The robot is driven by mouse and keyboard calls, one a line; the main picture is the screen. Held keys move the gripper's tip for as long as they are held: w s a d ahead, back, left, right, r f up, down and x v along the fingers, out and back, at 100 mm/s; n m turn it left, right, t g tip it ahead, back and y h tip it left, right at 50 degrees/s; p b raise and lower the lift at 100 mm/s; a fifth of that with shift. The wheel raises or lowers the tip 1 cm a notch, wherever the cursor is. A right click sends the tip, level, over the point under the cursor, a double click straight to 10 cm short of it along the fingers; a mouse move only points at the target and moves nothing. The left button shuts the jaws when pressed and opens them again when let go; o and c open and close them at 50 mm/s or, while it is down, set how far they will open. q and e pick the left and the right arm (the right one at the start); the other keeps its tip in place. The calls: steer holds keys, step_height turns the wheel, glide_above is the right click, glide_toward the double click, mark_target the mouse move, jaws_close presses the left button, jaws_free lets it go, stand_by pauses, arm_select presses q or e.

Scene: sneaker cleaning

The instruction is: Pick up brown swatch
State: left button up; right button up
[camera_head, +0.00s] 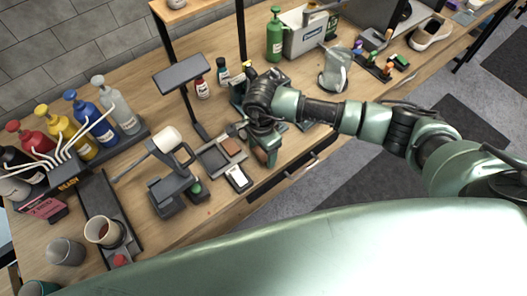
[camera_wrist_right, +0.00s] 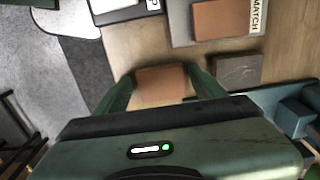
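A brown swatch (camera_wrist_right: 162,84) lies flat between the fingertips of my right gripper (camera_wrist_right: 161,80) in the right wrist view. One finger is close on each side of it; I cannot tell whether they press on it. In the head view my right gripper (camera_head: 268,160) points down at the table, just right of the swatch tray, and hides this swatch. A second brown swatch (camera_wrist_right: 222,18) lies on the tray (camera_wrist_right: 182,24) beside a "MATCH" label; it also shows in the head view (camera_head: 231,146). My left gripper is out of view.
A white-faced device (camera_head: 237,177) lies by the wooden table's front edge. A dark stand with a white roll (camera_head: 167,139) is to the left. Several pump bottles (camera_head: 81,113) stand in a rack at the far left. A lamp post (camera_head: 196,110) rises behind the tray.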

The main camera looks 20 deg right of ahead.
mark_target(262, 153)
steer(key=shift+w, duration=0.1)
steer(key=c, duration=1)
steer(key=shift+r, duration=0.4)
step_height(262, 153, up, 18)
steer(key=b, duration=0.5)
steer(key=s+d+n, duration=0.2)
steer(key=n, duration=0.2)
steer(key=s+d+f+n, duration=0.1)
steer(key=s+d+n, duration=0.1)
steer(key=n, duration=0.3)
steer(key=s+d+f+n, duration=0.1)
steer(key=s+d+n, duration=0.1)
steer(key=s+n, duration=0.2)
steer(key=shift+s+n, duration=0.25)
steer(key=shift+n, duration=0.35)
